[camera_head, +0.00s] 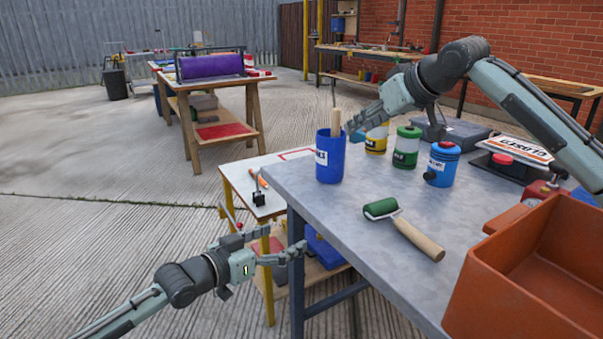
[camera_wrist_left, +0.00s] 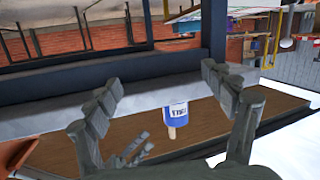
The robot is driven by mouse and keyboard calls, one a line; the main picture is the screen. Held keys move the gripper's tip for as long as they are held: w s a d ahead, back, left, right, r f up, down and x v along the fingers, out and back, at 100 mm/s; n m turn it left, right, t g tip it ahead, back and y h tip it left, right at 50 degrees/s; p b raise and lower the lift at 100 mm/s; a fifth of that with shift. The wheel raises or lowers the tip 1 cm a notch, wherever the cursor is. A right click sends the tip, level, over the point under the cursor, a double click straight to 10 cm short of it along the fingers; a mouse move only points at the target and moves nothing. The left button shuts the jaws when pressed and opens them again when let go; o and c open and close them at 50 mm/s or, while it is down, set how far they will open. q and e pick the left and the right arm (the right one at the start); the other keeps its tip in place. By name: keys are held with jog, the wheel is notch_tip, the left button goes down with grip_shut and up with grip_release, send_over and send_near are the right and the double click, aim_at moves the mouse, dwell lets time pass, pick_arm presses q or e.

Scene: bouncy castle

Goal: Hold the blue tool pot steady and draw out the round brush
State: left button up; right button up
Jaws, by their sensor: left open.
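The blue tool pot (camera_head: 330,165) stands upright near the grey table's left corner. The pale wooden handle of the round brush (camera_head: 335,122) sticks up out of it; its lower part is hidden inside. In the left wrist view the pot (camera_wrist_left: 176,113) and the handle (camera_wrist_left: 172,132) appear upside down. My left gripper (camera_head: 303,248) is open and empty, lower than the tabletop and in front of the pot's side of the table. My right gripper (camera_head: 350,124) is just right of the brush handle, its fingers apart; it also shows in the left wrist view (camera_wrist_left: 148,142).
Yellow (camera_head: 376,140), green (camera_head: 406,150) and blue (camera_head: 443,165) cans stand right of the pot. A green roller (camera_head: 381,208) lies in front. An orange bin (camera_head: 535,275) fills the near right. A low white table (camera_head: 245,185) adjoins the left side.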

pick_arm(q)
jog(key=t+h, duration=0.2)
send_near(320, 165)
jog(key=w, duration=0.1)
jog(key=w+m, duration=0.1)
jog(key=w+d+g, duration=0.1)
jog(key=shift+d+r+m+h, duration=0.1)
jog(key=shift+r+m+h, duration=0.2)
jog(key=shift+m, duration=0.1)
jog(key=shift+w+d+m, duration=0.3)
jog(key=shift+w+d, duration=0.1)
jog(key=shift+d, duration=0.1)
jog(key=x, duration=0.7)
jog(key=shift+w+d, duration=0.15)
jog(key=shift+d, duration=0.15)
jog(key=shift+f, duration=0.1)
jog(key=c, duration=1.5)
pick_arm(e)
jog(key=shift+o, duration=0.4)
